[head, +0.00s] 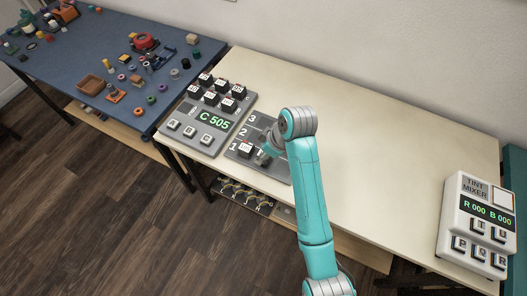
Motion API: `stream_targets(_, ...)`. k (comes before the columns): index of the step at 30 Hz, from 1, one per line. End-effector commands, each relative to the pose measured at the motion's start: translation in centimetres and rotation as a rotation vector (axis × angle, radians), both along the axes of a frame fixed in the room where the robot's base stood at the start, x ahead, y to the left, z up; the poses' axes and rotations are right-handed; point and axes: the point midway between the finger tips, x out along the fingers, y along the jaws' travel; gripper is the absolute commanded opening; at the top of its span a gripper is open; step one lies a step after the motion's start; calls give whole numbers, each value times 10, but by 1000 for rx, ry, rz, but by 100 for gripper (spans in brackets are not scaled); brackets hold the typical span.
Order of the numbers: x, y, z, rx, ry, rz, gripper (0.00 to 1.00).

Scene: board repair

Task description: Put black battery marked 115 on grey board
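Several black batteries (210,97) with red-and-white labels stand in two rows on the grey panel (203,140) that shows "C 505". Another black battery (246,149) with a similar label is on the darker grey board (276,173) beside it, close to the number 1. The labels are too small to read, so I cannot tell which battery is marked 115. My gripper (263,158) is low over the darker board, just right of that battery. My arm hides part of the board's right side. The fingers are too small and partly hidden to show whether they are open or shut.
A white "TINT MIXER" box (478,228) with buttons stands at the table's right end. The pale tabletop (375,140) between is clear. A blue table (95,55) with many small objects stands at the left. A shelf below holds small items (243,192).

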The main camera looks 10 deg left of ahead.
Motion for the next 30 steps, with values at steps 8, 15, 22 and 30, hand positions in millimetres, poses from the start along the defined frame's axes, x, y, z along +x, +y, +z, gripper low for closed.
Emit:
stream_targets(8,0,0,-3,0,0,0,5)
stream_targets(15,0,0,-6,0,1,0,5)
stream_targets(22,0,0,-9,0,1,0,5)
stream_targets(30,0,0,-9,0,0,0,72)
